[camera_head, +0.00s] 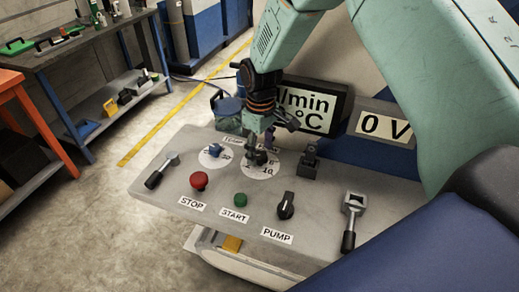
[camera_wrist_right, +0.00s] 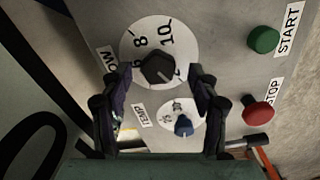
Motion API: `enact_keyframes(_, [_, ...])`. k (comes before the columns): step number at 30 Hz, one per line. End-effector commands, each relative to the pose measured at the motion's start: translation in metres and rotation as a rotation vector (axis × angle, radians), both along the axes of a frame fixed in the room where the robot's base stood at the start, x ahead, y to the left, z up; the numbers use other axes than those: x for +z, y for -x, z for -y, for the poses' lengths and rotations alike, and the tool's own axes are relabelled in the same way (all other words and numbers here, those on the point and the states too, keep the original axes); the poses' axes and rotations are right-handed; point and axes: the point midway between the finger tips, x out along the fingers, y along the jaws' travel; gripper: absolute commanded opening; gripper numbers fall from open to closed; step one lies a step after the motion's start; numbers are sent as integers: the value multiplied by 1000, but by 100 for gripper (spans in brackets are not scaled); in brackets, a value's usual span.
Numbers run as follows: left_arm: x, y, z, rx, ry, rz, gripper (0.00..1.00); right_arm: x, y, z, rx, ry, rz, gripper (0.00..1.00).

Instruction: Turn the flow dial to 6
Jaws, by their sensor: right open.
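The flow dial is a black knob (camera_wrist_right: 158,70) on a white round scale (camera_wrist_right: 132,50) in the right wrist view. The numbers 6, 8 and 10 can be read there, with 6 partly covered. I cannot tell surely which number the knob points to. My right gripper (camera_wrist_right: 160,84) is open, its two fingers on either side of the knob's lower part in the picture. I cannot tell whether they touch it. In the head view the right gripper (camera_head: 259,150) is over the flow dial's scale (camera_head: 262,173) and hides part of the knob. My left gripper is not in view.
The blue temperature knob (camera_head: 215,150) is close left of the gripper. A red stop button (camera_head: 198,181), green start button (camera_head: 240,200) and black pump switch (camera_head: 286,205) stand in front. A lever (camera_head: 310,160) is at right. Display screens (camera_head: 318,105) stand behind.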

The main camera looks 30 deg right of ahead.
Motion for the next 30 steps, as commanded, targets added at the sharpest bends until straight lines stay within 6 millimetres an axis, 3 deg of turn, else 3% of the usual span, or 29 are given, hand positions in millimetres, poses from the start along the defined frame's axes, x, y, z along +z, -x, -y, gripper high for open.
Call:
enact_keyframes(5, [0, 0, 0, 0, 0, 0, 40, -11, -2, 0, 1, 0, 1, 61])
enact_keyframes(13, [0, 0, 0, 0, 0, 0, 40, -12, -4, 0, 1, 0, 1, 60])
enact_keyframes(30, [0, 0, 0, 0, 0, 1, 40, -12, -5, 0, 1, 0, 0, 12])
